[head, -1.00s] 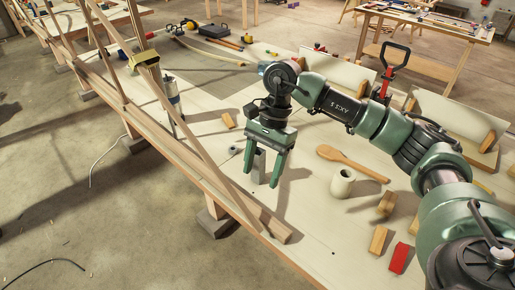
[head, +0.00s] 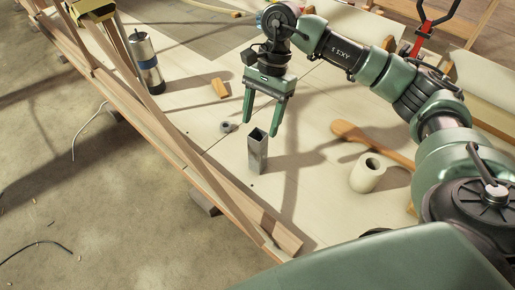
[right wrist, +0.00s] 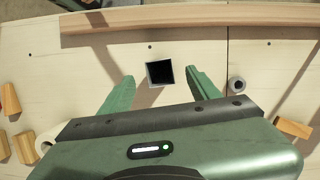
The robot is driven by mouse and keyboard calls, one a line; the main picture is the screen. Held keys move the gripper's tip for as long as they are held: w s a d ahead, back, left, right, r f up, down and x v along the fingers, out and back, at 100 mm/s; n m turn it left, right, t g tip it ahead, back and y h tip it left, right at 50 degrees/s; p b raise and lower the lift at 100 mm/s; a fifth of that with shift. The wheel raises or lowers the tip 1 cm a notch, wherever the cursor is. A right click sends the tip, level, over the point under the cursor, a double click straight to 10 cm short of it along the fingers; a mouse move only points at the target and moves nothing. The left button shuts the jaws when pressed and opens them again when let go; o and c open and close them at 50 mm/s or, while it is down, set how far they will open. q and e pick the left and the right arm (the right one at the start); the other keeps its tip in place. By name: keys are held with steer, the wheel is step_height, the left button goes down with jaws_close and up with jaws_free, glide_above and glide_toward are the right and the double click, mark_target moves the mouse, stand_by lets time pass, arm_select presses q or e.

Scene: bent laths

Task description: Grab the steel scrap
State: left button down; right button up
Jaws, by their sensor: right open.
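The steel scrap is a short grey square tube (head: 257,153) standing upright on the pale workbench (head: 215,150), its open end up. My right gripper (head: 261,127) is open and empty, its green fingers pointing down just above and behind the tube in the head view. In the right wrist view the tube's dark square opening (right wrist: 160,73) shows between the two spread fingertips (right wrist: 161,77), with a gap on each side. I cannot tell the exact height between them. My left gripper is not in view.
A small grey ring (head: 227,127) and a wood block (head: 219,88) lie left of the tube. Long laths (head: 180,150) and a metal flask (head: 147,62) line the left edge.

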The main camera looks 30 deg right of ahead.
mark_target(258, 133)
steer(key=shift+w+f, duration=0.2)
steer(key=shift+f, duration=0.3)
steer(key=shift+w+f+p, duration=0.1)
steer(key=shift+f+p, duration=0.2)
steer(key=shift+f, duration=0.1)
steer(key=shift+a+f, duration=0.1)
steer(key=shift+f, duration=0.35)
steer(key=shift+s+a+f+p, duration=0.25)
steer(key=shift+s+p, duration=0.1)
steer(key=shift+p, duration=0.2)
steer(key=p+x, duration=0.2)
steer(key=x, duration=0.2)
steer(key=shift+s+a+f, duration=0.1)
steer(key=shift+s+f, duration=0.05)
steer(key=shift+s, duration=0.05)
steer(key=shift+f, duration=0.35)
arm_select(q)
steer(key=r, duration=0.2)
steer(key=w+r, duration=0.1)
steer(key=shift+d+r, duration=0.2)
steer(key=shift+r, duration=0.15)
arm_select(e)
steer(key=shift+r, duration=0.1)
jaws_close()
